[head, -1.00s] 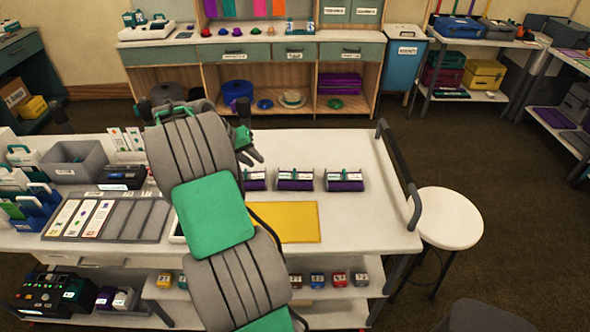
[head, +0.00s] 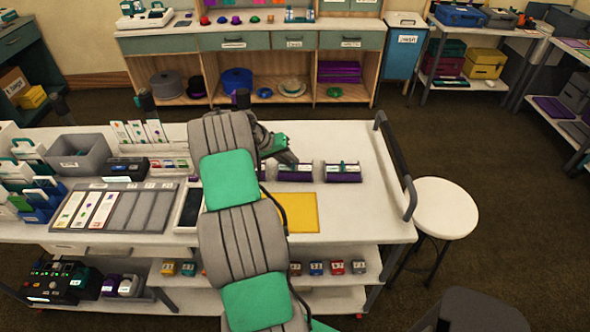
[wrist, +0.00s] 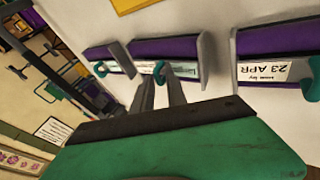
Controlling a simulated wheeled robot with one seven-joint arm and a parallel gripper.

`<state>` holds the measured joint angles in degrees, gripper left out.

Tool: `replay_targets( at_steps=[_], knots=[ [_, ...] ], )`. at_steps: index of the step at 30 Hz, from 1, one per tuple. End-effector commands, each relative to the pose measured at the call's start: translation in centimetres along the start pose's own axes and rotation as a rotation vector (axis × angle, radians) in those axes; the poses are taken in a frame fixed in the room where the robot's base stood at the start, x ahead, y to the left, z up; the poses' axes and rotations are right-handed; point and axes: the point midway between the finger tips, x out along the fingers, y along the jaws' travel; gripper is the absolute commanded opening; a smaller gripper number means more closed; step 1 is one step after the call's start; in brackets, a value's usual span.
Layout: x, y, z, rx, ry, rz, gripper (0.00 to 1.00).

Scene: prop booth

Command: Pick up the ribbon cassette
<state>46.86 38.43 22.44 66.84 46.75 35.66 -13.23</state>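Purple ribbon cassettes with grey end plates, white labels and teal tabs lie in a row on the white cart top. In the head view, the middle one (head: 295,173) and the right one (head: 343,172) show; my arm hides the place to their left. My gripper (head: 291,158) is just above and behind the middle cassette. In the wrist view, my gripper's two fingers (wrist: 161,84) are slightly apart, at the teal tab of the middle cassette (wrist: 165,48). I cannot tell whether they touch it. Another cassette (wrist: 275,40), labelled "23 APR", lies at right.
A yellow mat (head: 301,212) lies in front of the cassettes. A slotted card tray (head: 121,212) and a grey bin (head: 78,156) are at left. A dark handrail (head: 396,165) borders the cart's right end, beside a white stool (head: 442,206). The cart top right of the mat is clear.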

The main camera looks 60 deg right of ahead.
Motion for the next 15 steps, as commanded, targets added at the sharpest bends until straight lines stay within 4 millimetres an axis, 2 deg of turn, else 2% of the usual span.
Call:
replay_targets(
  at_steps=[1,6,15],
  knots=[
    [-0.01,-0.01,0.01,0.000,0.000,0.000,0.13],
    [-0.03,-0.04,0.02,-0.001,0.000,0.000,0.00],
    [-0.03,-0.08,0.05,-0.001,-0.001,0.000,0.00]
  ],
)
